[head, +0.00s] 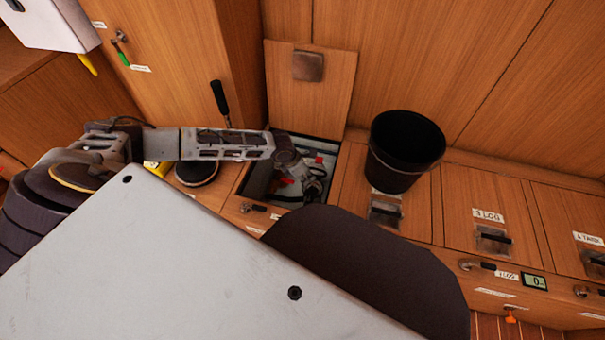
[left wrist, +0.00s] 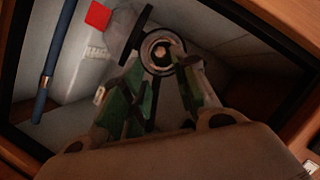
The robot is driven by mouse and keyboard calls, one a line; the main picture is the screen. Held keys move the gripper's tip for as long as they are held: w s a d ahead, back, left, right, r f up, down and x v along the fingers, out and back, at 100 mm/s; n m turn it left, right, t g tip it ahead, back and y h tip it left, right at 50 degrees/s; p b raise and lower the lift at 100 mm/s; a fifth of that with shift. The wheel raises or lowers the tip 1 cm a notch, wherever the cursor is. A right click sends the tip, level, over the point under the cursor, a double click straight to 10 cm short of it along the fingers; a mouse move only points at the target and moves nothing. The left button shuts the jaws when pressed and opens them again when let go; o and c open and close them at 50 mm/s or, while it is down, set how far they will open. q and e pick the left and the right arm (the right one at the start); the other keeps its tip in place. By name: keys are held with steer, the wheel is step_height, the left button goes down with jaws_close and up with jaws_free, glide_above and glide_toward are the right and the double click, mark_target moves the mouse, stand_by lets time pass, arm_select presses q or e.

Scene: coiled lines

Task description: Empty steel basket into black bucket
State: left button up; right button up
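The black bucket (head: 405,150) stands upright, with its open top showing, on the wooden counter to the right of an open locker (head: 331,146). I cannot make out a steel basket in either view. My left gripper (head: 314,190) reaches down into the open locker. In the left wrist view, its two fingers (left wrist: 160,70) are apart, with a round metal thing with a dark ring (left wrist: 161,50) at their tips. I cannot tell whether they touch or grip it. My right gripper is not in view.
The locker's wooden lid (head: 310,88) stands raised behind the opening. A blue rod (left wrist: 52,60) and a red patch (left wrist: 98,15) show inside the locker. A black-handled pan-like thing (head: 197,172) lies left of it. Closed latched lids (head: 485,205) line the counter at right.

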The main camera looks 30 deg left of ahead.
mark_target(314, 184)
arm_select(q)
steer(key=shift+b+x, duration=1.95)
steer(key=shift+x, duration=2.35)
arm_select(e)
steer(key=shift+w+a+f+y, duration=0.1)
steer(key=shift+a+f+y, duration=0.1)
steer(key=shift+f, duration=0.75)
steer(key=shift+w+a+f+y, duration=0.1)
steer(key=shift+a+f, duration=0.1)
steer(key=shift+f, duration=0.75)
arm_select(q)
steer(key=shift+c, duration=0.3)
jaws_close()
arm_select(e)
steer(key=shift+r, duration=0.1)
arm_select(q)
steer(key=shift+r, duration=0.25)
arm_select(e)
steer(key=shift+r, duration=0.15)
